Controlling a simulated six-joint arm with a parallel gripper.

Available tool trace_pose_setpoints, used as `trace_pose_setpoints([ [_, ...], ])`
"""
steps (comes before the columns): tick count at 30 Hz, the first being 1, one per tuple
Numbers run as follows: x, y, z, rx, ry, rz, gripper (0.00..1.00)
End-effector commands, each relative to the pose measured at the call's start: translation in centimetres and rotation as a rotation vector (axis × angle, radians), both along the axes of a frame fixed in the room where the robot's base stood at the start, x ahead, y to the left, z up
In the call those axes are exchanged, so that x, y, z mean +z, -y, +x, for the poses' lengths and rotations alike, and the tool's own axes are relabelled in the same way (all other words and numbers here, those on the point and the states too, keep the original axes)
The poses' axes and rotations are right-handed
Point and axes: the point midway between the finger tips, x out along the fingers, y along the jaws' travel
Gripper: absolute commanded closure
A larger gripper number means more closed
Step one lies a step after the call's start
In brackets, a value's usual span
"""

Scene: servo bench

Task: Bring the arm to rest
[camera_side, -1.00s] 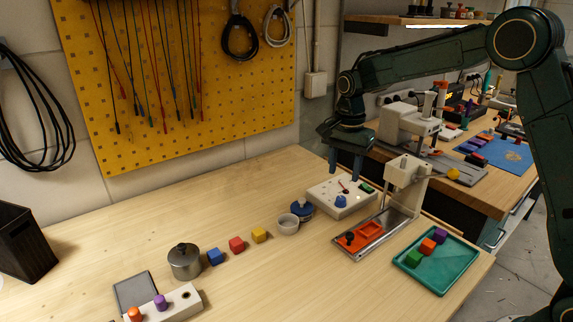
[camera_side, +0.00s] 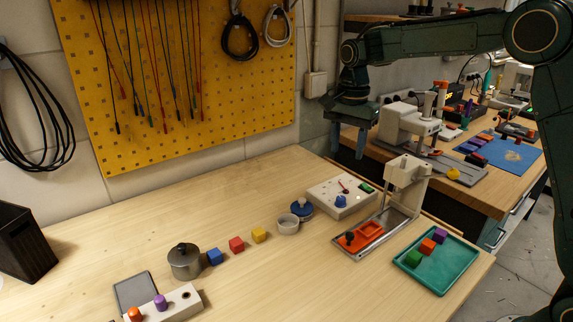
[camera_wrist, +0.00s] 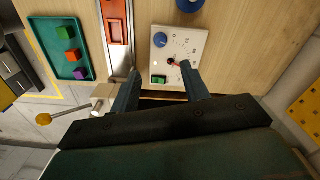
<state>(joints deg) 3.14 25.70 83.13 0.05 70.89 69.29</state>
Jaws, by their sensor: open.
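My gripper (camera_side: 347,147) hangs in the air above the back of the bench, beyond the white control box (camera_side: 341,198), with its fingers pointing down. It is open and holds nothing. In the wrist view, my gripper's two fingers (camera_wrist: 163,90) stand apart, with the edge of the white control box (camera_wrist: 176,50) showing between and beyond them.
A press stand (camera_side: 405,180) with an orange fixture rises at the right, beside a teal tray (camera_side: 465,268) of coloured cubes.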

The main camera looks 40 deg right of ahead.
Motion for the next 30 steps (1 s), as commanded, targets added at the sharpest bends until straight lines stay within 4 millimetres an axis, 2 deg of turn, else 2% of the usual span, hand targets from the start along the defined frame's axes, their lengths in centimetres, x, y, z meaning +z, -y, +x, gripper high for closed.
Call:
trace_pose_setpoints([
  [5,1.2,-0.2,-1.2,0.051,0.022,-0.002,0.54],
  [11,3.5,-0.6,-4.2,0.175,0.071,-0.011,0.54],
  [21,6.9,-1.4,-11.1,0.443,0.171,-0.047,0.54],
  [30,8.0,-1.9,-17.4,0.678,0.254,-0.100,0.54],
])
